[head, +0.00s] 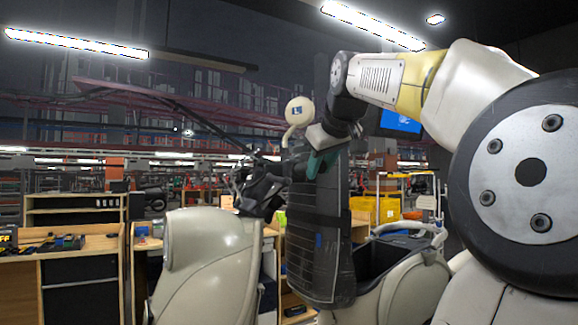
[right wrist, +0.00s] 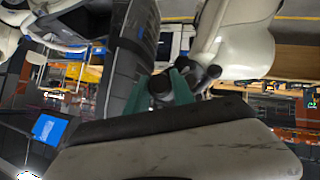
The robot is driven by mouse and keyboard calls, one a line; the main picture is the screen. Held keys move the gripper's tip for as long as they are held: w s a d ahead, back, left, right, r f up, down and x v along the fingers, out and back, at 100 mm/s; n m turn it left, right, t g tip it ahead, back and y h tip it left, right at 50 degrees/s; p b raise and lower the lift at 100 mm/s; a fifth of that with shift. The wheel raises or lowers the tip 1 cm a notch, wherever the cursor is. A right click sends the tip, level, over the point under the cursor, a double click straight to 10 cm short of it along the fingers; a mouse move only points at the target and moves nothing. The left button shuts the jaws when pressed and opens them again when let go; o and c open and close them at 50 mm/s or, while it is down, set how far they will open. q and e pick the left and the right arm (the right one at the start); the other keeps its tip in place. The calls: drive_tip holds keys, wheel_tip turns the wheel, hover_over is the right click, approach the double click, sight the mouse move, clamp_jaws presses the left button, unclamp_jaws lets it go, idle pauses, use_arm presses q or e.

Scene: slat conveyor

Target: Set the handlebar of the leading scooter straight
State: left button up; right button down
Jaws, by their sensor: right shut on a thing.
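The leading scooter's cream body (head: 205,262) stands at the lower middle of the head view. Dark handlebar parts (head: 258,190) show above its right side. My right gripper (head: 324,162), with teal fingers, reaches in from the upper right. In the right wrist view my right gripper (right wrist: 165,88) is shut around a dark rounded piece, seemingly the handlebar grip (right wrist: 160,84). The cream body also shows there (right wrist: 235,35). The handlebar's exact angle is hard to tell. My left gripper is not in view.
A wooden workbench (head: 75,245) with tools stands at left. A yellow bin (head: 378,210) is farther back. A round cream piece (head: 299,112) hangs near my wrist.

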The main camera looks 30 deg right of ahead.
drive_tip(key=shift+d+f, duration=0.1)
drive_tip(key=shift+f, duration=0.05)
drive_tip(key=shift+d+f+n+t+y, duration=0.15)
drive_tip(key=shift+d+f+n+y, duration=0.25)
drive_tip(key=shift+d, duration=0.4)
drive_tip(key=shift+d+f+n+t+y, duration=0.1)
drive_tip(key=shift+d+f+t+y, duration=0.1)
drive_tip(key=shift+d+f, duration=0.45)
drive_tip(key=c, duration=1)
unclamp_jaws()
drive_tip(key=shift+d+r, duration=0.15)
drive_tip(key=shift+r, duration=0.1)
